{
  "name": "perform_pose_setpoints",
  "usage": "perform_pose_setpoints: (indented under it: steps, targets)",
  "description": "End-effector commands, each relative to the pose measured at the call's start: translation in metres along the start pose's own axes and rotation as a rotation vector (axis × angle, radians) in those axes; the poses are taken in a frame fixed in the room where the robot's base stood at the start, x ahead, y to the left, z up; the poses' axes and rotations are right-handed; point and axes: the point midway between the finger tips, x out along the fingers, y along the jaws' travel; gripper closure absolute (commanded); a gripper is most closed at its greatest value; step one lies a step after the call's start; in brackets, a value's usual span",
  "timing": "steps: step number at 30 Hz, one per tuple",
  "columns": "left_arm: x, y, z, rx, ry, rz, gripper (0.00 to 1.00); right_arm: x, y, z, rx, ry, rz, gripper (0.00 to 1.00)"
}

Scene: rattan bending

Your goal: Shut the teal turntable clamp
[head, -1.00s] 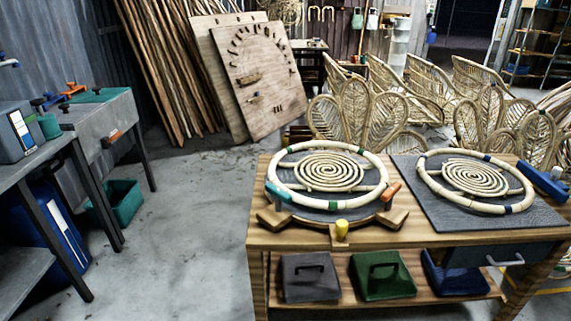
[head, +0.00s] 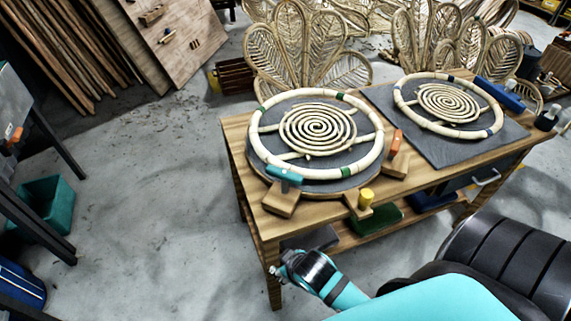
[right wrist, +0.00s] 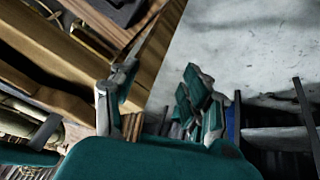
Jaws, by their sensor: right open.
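The teal clamp (head: 284,175) is a short teal handle on a wooden block at the front-left edge of the dark round turntable (head: 350,188). The handle lies close to the rattan ring (head: 316,174); I cannot tell whether it presses on it. My right gripper (head: 278,270) is below and in front of the clamp, beside the workbench's front-left leg, apart from the clamp. In the right wrist view my right gripper (right wrist: 158,95) has its fingers spread, with nothing between them. My left gripper is out of view.
An orange clamp (head: 396,143) and a yellow clamp (head: 366,197) also sit around the turntable. A second rattan ring (head: 402,104) lies on a dark square board at the right of the wooden workbench (head: 240,135).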

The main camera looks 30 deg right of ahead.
Motion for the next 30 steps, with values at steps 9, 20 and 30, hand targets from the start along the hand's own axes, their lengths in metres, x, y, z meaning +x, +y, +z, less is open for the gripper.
perform_pose_setpoints:
  steps: [9,20,30]
  targets:
    - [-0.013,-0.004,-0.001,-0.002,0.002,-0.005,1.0,-0.102,0.05,-0.139,-0.103,0.388,0.182,0.52]
    - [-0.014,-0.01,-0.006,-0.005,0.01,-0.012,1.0,-0.212,0.051,-0.324,-0.54,1.134,0.491,0.52]
    - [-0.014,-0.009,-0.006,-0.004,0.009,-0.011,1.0,-0.295,-0.074,-0.372,-1.655,1.848,0.633,0.52]
